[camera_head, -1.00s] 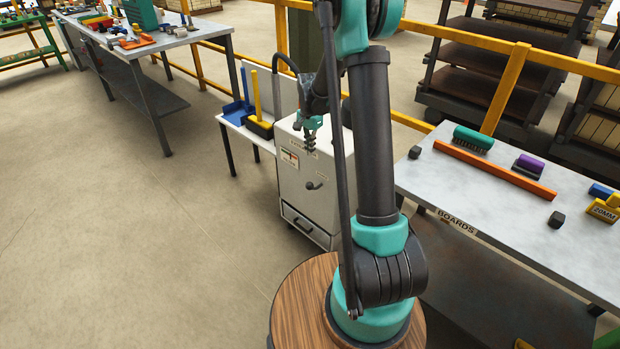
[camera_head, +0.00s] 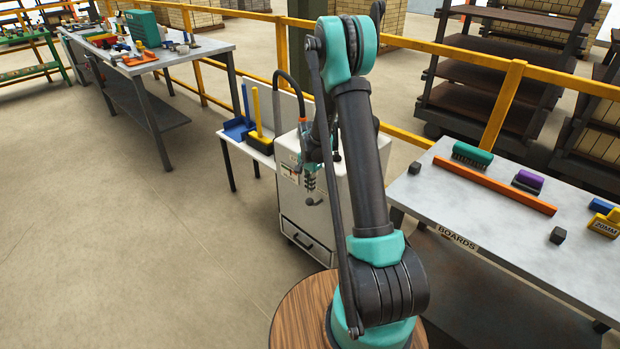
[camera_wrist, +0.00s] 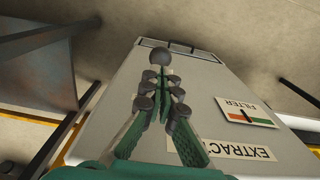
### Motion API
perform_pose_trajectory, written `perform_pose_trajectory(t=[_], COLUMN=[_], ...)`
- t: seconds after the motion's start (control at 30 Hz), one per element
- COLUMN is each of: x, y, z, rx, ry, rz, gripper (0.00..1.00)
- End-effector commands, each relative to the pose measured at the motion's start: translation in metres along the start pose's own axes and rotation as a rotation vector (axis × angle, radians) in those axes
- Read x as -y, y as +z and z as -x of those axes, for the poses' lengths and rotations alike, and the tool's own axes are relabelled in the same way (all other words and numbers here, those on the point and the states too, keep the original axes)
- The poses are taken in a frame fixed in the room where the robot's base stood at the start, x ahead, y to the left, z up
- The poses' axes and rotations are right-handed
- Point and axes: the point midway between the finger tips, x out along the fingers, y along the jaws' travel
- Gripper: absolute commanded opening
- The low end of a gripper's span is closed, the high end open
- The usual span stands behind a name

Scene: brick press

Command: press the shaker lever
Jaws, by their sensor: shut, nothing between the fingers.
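The white cabinet (camera_head: 300,222) stands beyond my base, with a drawer low on its front. Its lever shows as a dark round knob (camera_head: 313,201) on the front face. In the wrist view the grey knob (camera_wrist: 160,57) lies just past my fingertips. My gripper (camera_head: 310,187) is shut and empty, in front of the cabinet and right above the knob in the head view. In the wrist view its fingers (camera_wrist: 163,80) converge toward the knob. I cannot tell whether they touch it. The lever's arm is mostly hidden behind the fingers.
A filter gauge label (camera_wrist: 246,113) is on the cabinet. A small table (camera_head: 232,138) with a blue dustpan and a yellow-handled brush stands to its left. A metal table (camera_head: 480,225) with brushes and an orange bar is at right. The floor at left is clear.

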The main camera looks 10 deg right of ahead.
Motion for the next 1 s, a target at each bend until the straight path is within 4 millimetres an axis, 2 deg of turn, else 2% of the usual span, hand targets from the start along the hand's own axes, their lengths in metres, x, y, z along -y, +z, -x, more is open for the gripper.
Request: perform_pose_trajectory(t=[0.1, 0.23, 0.77, 1.0], x=[0.000, 0.000, 0.000, 0.001], y=[0.000, 0.000, 0.000, 0.000], z=[-0.017, -0.027, -0.034, -0.059], rx=[0.000, 0.000, 0.000, 0.000], ry=[0.000, 0.000, 0.000, 0.000], rz=[0.000, 0.000, 0.000, 0.000], gripper=[0.00, 0.00, 0.00, 0.00])
